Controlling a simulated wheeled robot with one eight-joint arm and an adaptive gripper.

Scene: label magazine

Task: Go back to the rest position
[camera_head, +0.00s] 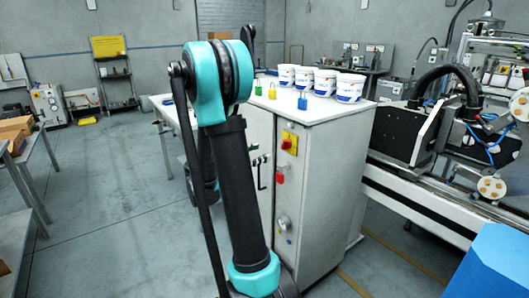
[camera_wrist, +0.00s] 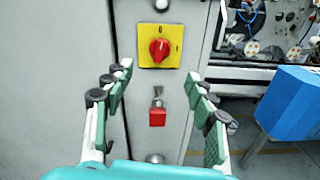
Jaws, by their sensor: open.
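In the wrist view my gripper (camera_wrist: 158,105) is open, its two green-padded fingers spread apart with nothing between them. It faces the front of a white cabinet (camera_wrist: 60,60). A yellow plate with a red rotary switch (camera_wrist: 159,47) shows beyond and above the fingertips. A red padlock (camera_wrist: 157,117) hangs from a metal hasp on the cabinet, seen between the fingers and apart from them. In the head view the cabinet (camera_head: 310,190) carries the same switch (camera_head: 289,142) and a red item (camera_head: 279,176) below it. My arm hides part of the cabinet there, and my gripper is not visible.
Several white buckets (camera_head: 325,82) and green, yellow and blue padlocks (camera_head: 302,100) stand on the cabinet top. A machine with a conveyor (camera_head: 430,205) is at right, with a blue box (camera_head: 495,265) in front. Tables (camera_head: 20,160) stand at far left. The left floor (camera_head: 110,190) is clear.

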